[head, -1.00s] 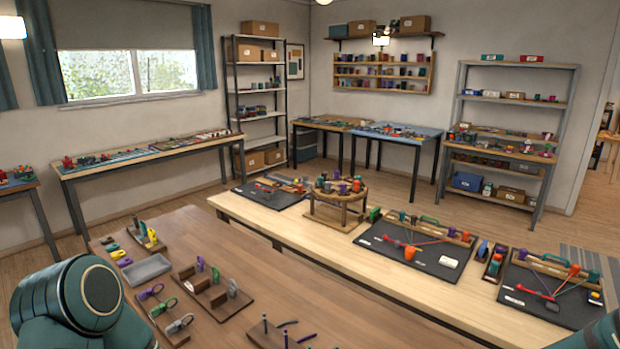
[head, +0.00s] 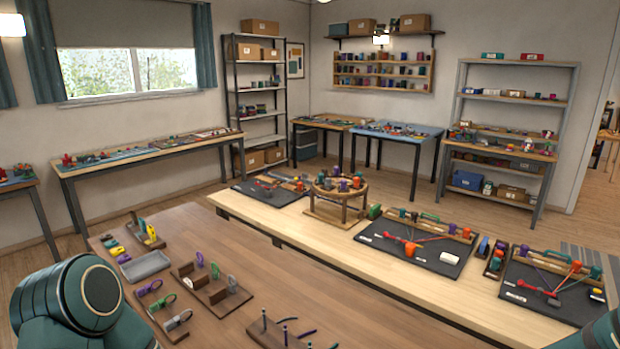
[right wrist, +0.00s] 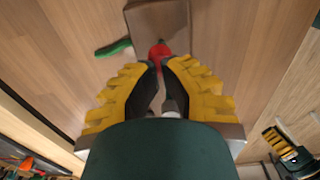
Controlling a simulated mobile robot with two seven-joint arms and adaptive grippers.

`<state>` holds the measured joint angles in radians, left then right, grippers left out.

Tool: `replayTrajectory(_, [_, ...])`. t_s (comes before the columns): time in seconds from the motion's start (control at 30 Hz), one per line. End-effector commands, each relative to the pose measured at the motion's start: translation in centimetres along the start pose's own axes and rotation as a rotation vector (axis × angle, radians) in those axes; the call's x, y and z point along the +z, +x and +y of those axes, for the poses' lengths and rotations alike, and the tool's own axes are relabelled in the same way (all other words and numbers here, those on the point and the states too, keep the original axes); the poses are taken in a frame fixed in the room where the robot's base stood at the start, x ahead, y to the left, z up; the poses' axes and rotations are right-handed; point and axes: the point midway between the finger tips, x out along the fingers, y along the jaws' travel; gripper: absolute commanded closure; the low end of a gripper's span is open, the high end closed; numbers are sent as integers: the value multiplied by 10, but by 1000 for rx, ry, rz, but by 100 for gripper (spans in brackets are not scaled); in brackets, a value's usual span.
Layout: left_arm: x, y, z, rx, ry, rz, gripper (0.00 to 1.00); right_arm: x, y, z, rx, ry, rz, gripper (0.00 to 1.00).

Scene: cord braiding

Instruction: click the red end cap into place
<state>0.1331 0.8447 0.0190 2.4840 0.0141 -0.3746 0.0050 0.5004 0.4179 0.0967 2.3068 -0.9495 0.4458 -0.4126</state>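In the right wrist view a small red piece (right wrist: 159,52), which looks like the red end cap, sits between the fingertips of my right gripper (right wrist: 160,64). The yellow-and-black fingers are close together and appear shut on it. A short grey piece (right wrist: 170,106) shows between the fingers, nearer the palm; I cannot tell what it is. The cap's far side and what it faces are hidden. In the head view only my arm links show at the lower corners, and my left gripper is out of view.
In the right wrist view a green piece (right wrist: 114,48) lies left of the cap, near a brown board (right wrist: 160,18). In the head view a brown table (head: 215,325) holds small wooden stands and a grey tray (head: 146,266). A pale bench (head: 330,238) with dark mats stands beyond.

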Motion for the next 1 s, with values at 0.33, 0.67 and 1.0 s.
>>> replayTrajectory(0.33, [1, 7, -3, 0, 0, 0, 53, 0, 8, 0, 0, 0, 0, 100])
replayTrajectory(0.67, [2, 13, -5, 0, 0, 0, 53, 0, 14, 0, 0, 0, 0, 100])
replayTrajectory(1.0, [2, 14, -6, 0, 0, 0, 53, 0, 16, 0, 0, 0, 0, 100])
